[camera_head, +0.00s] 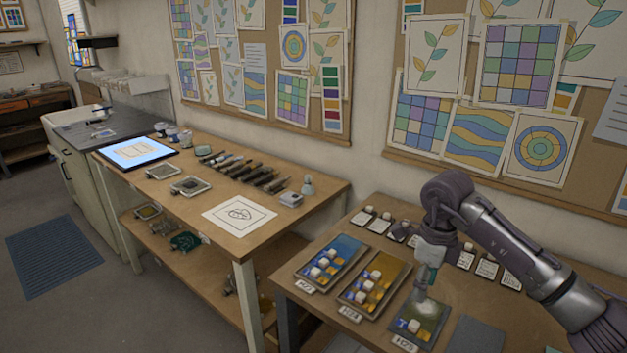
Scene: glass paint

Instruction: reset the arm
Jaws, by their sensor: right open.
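My right arm (510,243) comes in from the right edge over the near wooden table. Its right gripper (424,284) points down above the third tray (438,331), the one with a pale green, whitish patch. The jaws are open, and I cannot make out anything between them. My left gripper is out of view.
A blue tray (347,247) and an amber tray (396,267) with small cubes lie left of the gripper. Small labelled cards (486,270) line the table's back. A longer workbench (318,198) holds a lit tablet (138,151), tools and a drawing sheet (239,214).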

